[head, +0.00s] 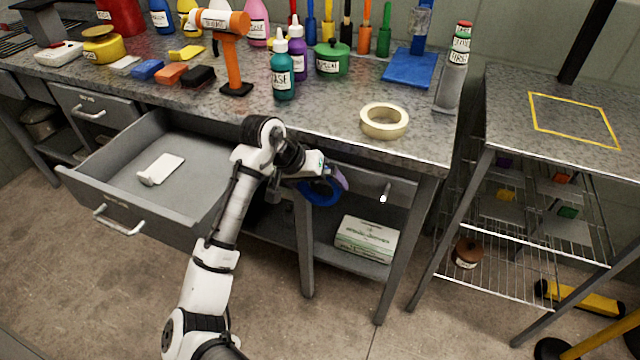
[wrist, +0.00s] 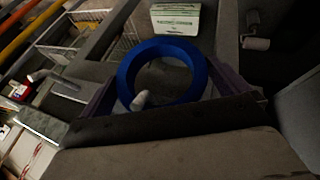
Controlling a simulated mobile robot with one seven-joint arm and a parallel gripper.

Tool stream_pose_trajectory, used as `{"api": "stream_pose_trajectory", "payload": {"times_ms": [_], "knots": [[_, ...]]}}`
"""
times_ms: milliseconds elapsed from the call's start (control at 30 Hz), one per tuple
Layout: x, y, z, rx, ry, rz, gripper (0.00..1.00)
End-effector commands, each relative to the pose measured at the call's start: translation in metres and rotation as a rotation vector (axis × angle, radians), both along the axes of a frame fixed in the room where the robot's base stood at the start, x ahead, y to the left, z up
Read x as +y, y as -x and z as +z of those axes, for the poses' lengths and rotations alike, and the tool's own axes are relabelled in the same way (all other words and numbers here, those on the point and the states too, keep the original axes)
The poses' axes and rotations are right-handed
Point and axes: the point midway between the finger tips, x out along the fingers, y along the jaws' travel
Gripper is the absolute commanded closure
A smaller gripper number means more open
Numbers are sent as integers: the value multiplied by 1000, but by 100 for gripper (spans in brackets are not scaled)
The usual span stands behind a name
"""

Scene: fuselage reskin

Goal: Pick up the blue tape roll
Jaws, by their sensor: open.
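The blue tape roll (head: 317,200) shows in the head view at my gripper (head: 335,182), in front of the bench's right-hand closed drawer and above the lower shelf. My arm partly covers it. In the wrist view the blue tape roll (wrist: 196,73) is a ring lying between the two purple fingers of my gripper (wrist: 168,92), close to both. The gripper is open around the roll. The gripper's dark body hides the roll's near edge in the wrist view. I cannot tell what supports the roll or whether the fingers touch it.
An open drawer (head: 95,176) juts out left of my arm with a white object (head: 163,169) inside. A cream tape roll (head: 384,121) lies on the crowded benchtop. A glove box (head: 367,238) sits on the lower shelf. A wire rack (head: 490,265) stands at right.

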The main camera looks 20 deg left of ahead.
Motion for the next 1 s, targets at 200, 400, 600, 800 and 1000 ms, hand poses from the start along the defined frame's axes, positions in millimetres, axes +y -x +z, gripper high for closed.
{"api": "stream_pose_trajectory", "payload": {"times_ms": [200, 400, 600, 800, 1000], "knots": [[0, -1, -1, -1, 0, 0, 0], [0, -1, -1, -1, 0, 0, 25], [0, -1, -1, -2, 0, 0, 37], [0, -1, 1, -2, 0, 0, 38], [0, -1, 16, -4, -1, -1, 38]]}}
